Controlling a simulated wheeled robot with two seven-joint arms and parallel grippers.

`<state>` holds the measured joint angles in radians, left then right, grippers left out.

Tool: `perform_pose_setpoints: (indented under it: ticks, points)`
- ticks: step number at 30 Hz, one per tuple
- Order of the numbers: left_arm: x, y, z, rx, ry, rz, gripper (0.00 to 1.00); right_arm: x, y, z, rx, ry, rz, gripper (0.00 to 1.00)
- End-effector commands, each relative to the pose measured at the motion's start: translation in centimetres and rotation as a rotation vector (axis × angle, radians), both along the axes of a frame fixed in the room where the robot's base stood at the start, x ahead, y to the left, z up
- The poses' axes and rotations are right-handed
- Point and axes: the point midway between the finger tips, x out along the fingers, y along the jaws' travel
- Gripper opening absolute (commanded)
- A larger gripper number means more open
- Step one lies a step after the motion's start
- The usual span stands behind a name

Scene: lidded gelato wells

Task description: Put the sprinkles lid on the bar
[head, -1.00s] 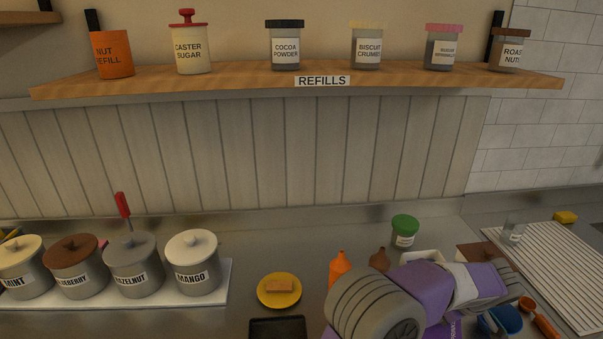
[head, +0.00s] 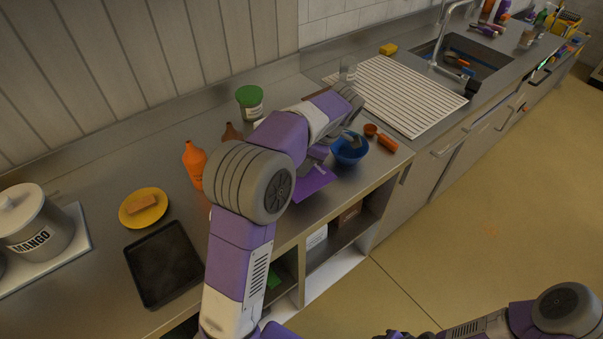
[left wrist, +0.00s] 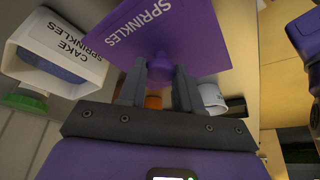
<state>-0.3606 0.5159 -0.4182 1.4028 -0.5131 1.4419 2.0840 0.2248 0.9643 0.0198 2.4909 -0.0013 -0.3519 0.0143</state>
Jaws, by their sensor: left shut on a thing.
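The sprinkles lid (head: 312,183) is a flat purple plate, seen in the head view near the counter's front edge. In the left wrist view the purple lid (left wrist: 170,30) shows the word SPRINKLES and a round purple knob. My left gripper (left wrist: 158,88) is shut on that knob. In the head view my left arm hides much of the gripper (head: 318,152). I cannot tell whether the lid touches the counter. A white tub labelled CAKE SPRINKLES (left wrist: 45,38) with blue contents stands beside the lid. My right arm is at the bottom right; its gripper is not clearly seen.
A blue bowl (head: 349,148) and an orange scoop (head: 386,142) lie right of the lid. An orange bottle (head: 194,165), green-lidded jar (head: 250,102), yellow plate (head: 143,207) and black tray (head: 162,264) are on the counter (head: 100,265). A ribbed drainboard (head: 395,96) lies beyond.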

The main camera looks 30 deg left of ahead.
Motion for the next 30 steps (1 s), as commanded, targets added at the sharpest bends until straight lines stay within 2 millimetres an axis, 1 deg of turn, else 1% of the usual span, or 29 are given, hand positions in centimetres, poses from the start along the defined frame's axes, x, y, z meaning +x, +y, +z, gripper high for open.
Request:
perform_pose_setpoints:
  ticks: [2, 6, 9, 17, 20, 21, 26, 30]
  points:
    - [0.0, 0.0, -0.9, 0.000, 0.003, -0.001, 0.04, 0.0, 0.0, -0.4, 0.000, 0.000, 0.000, 0.43]
    - [-0.1, 0.0, -3.4, 0.000, 0.004, -0.001, 0.04, 0.0, 0.0, -1.2, 0.000, 0.000, 0.000, 0.43]
    - [-0.1, 0.0, -4.7, 0.001, 0.003, -0.001, 0.04, 0.0, 0.0, -1.6, 0.000, 0.000, 0.000, 0.43]
    - [0.0, 0.0, -4.7, 0.001, 0.000, -0.001, 0.04, 0.0, 0.0, -1.5, 0.000, 0.000, 0.000, 0.43]
    - [0.0, 0.0, -4.9, 0.001, 0.001, -0.002, 0.04, 0.0, 0.0, -1.7, 0.000, 0.000, 0.000, 0.43]
    - [0.0, 0.0, -5.0, 0.000, 0.001, -0.002, 0.35, 0.0, 0.0, -1.7, 0.000, 0.000, 0.000, 0.43]
    - [0.0, 0.0, -4.9, 0.000, 0.001, -0.002, 0.59, 0.0, 0.0, -1.6, 0.000, 0.000, 0.000, 0.43]
    - [0.0, 0.0, -4.9, 0.000, 0.000, -0.001, 0.59, 0.0, 0.0, -1.6, 0.000, 0.000, 0.000, 0.43]
